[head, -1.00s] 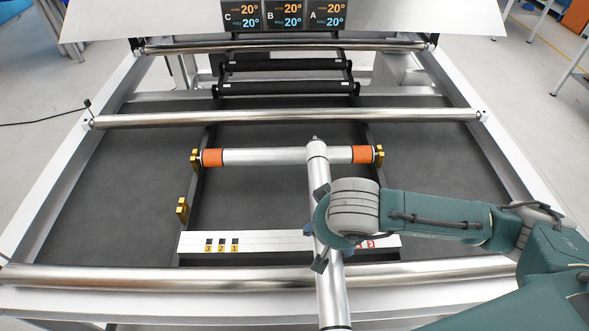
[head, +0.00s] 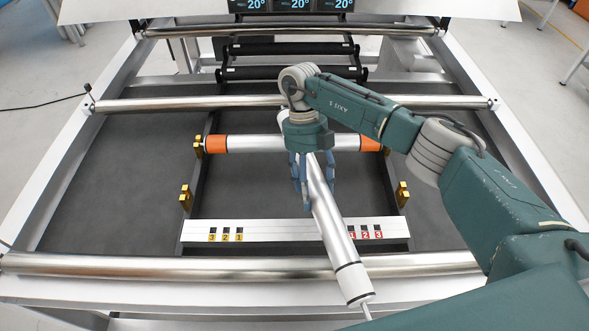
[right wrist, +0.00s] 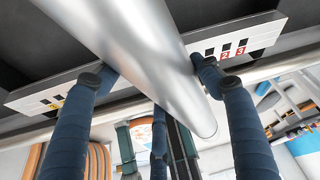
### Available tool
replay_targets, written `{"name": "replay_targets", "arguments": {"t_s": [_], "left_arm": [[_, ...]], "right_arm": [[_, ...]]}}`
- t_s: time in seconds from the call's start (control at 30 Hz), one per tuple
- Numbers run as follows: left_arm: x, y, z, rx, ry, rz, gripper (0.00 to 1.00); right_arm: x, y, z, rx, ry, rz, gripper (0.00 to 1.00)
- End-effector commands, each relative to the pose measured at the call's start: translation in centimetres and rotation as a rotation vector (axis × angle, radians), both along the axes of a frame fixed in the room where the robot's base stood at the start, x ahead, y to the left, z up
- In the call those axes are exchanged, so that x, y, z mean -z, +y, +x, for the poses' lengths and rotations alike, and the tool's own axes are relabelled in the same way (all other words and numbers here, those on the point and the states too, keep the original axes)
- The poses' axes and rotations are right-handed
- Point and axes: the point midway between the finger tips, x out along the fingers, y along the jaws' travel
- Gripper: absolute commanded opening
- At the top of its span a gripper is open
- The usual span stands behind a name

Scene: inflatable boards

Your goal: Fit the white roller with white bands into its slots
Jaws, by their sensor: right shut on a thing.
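My right gripper (head: 314,188) is shut on the white roller with white bands (head: 342,255). The roller is a silvery-white tube with thin black rings and a pin at its near end. In the right wrist view the blue fingers straddle the roller (right wrist: 150,50). Gold slot brackets stand empty at left (head: 185,197) and right (head: 403,194). My left gripper is not in view.
An orange-banded roller (head: 240,144) lies across the gold brackets farther back, partly behind my wrist. The label strip (head: 275,232) carries yellow and red numbers. Steel cross rollers (head: 180,266) span the frame near and far. Dark floor is clear at left.

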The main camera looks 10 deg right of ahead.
Motion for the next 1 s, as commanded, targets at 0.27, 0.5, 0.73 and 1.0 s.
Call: {"name": "replay_targets", "arguments": {"t_s": [0.27,0.5,0.73,1.0], "left_arm": [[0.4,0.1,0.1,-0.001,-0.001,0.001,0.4],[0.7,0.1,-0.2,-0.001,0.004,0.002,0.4],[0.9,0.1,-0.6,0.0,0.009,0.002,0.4],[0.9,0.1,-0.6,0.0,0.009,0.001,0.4]], "right_arm": [[0.6,0.9,2.6,0.81,0.005,0.0,0.08],[-0.3,2.0,4.7,1.393,0.005,0.003,0.08],[-0.9,2.7,6.0,1.733,0.007,0.003,0.08],[-1.2,2.9,6.4,1.839,0.009,0.0,0.08]]}}
